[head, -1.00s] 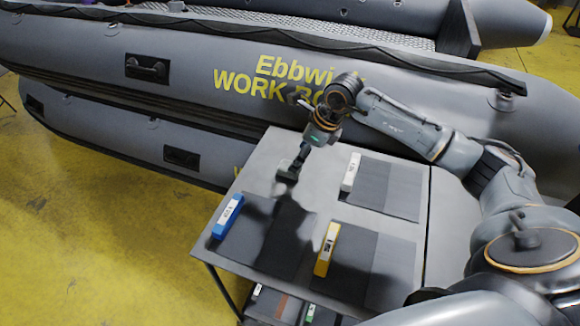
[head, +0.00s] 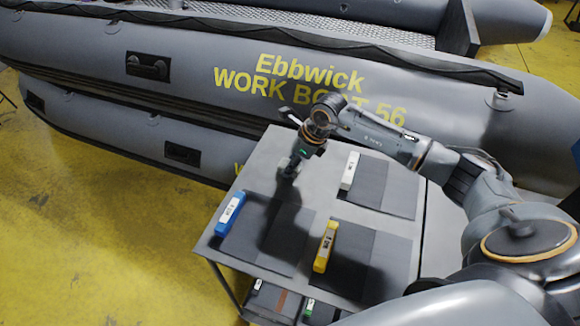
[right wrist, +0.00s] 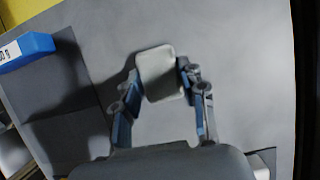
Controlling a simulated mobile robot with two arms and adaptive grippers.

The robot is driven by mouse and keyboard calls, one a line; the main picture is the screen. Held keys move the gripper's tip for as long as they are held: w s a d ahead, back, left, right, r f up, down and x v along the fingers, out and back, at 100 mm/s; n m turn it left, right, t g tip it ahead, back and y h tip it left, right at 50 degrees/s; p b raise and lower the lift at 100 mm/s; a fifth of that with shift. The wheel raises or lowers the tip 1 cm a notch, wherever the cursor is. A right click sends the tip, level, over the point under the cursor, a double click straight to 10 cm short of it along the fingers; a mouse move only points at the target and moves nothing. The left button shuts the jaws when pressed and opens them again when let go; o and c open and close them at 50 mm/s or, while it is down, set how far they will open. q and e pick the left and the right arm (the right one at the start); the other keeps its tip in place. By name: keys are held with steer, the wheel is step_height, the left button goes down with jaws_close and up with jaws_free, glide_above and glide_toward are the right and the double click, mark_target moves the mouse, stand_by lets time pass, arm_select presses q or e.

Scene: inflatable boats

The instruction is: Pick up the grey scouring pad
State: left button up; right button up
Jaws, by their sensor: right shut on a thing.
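The grey scouring pad (right wrist: 158,72) is a small, pale grey block with rounded corners. In the right wrist view it sits between the two fingers of my right gripper (right wrist: 160,88), which is shut on it. In the head view my right gripper (head: 288,168) points down over the back left part of the grey table top (head: 262,165). The pad is small and dark there, and I cannot tell how far above the surface it is. My left gripper is not in view.
Dark mats lie on the table with a blue block (head: 230,214), a yellow block (head: 325,246) and a white block (head: 349,170) at their edges. A grey inflatable boat (head: 180,85) stands close behind the table. Yellow floor (head: 100,240) is open at left.

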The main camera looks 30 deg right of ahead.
steer(key=shift+r+b, duration=0.4)
steer(key=shift+b, duration=0.05)
step_height(320, 180, up, 2)
steer(key=shift+s+d+r+b, duration=0.1)
steer(key=shift+d+r+b, duration=0.1)
steer(key=shift+b, duration=0.6)
steer(key=s+d+r+b, duration=0.2)
steer(key=s+r, duration=0.3)
steer(key=s, duration=0.1)
steer(key=s+d+r+b, duration=0.2)
steer(key=s+r+b, duration=0.1)
steer(key=s, duration=0.4)
steer(key=shift+r, duration=0.9)
steer(key=shift+s, duration=0.1)
